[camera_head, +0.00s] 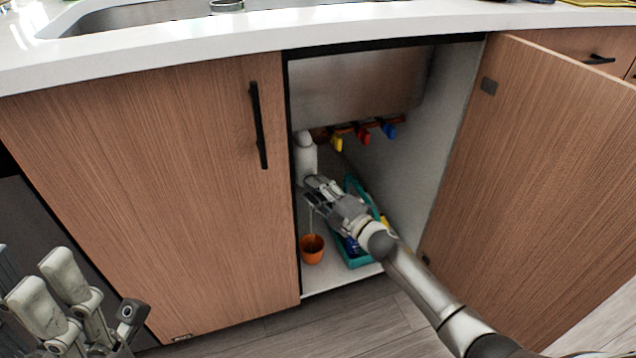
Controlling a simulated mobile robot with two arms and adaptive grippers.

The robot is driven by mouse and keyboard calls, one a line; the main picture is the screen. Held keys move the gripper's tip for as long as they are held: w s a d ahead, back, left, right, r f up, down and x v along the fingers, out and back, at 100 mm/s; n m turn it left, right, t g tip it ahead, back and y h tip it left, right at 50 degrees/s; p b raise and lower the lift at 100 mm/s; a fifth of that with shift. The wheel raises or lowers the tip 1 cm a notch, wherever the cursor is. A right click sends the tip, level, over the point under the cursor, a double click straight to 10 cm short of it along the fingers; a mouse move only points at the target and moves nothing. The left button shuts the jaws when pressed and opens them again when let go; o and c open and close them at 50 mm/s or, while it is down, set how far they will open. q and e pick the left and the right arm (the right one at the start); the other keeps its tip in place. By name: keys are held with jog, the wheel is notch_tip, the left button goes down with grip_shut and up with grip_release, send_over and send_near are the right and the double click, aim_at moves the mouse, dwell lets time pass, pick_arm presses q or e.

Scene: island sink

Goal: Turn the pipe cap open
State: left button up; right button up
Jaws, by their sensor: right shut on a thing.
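A white drain pipe (305,152) hangs upright inside the open sink cabinet, at its left side. My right gripper (313,191) reaches in from the lower right and is shut at the pipe's lower end. Its fingers cover the place where the cap sits, so the cap itself is hidden. An orange cup (312,248) stands on the cabinet floor below the gripper. A thin pale line runs from near the fingers down to the cup. My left gripper (88,305) is at the bottom left, outside the cabinet and away from the pipe; its opening is unclear.
A teal caddy (357,261) with bottles stands right of the cup, partly behind my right arm. Yellow, red and blue valve handles (364,135) are on pipes at the back. The right cabinet door (540,150) is open; the left door (160,190) is closed.

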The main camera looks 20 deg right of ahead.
jog(key=shift+w+r+n+g+p, duration=0.15)
jog(key=shift+r+n+g+p, duration=0.25)
jog(key=shift+n+p, duration=0.45)
jog(key=o, duration=1)
jog(key=shift+a+f+n, duration=0.1)
jog(key=shift+f+n, duration=0.05)
jog(key=shift+n, duration=0.1)
jog(key=shift+f, duration=0.1)
jog(key=v, duration=1.2)
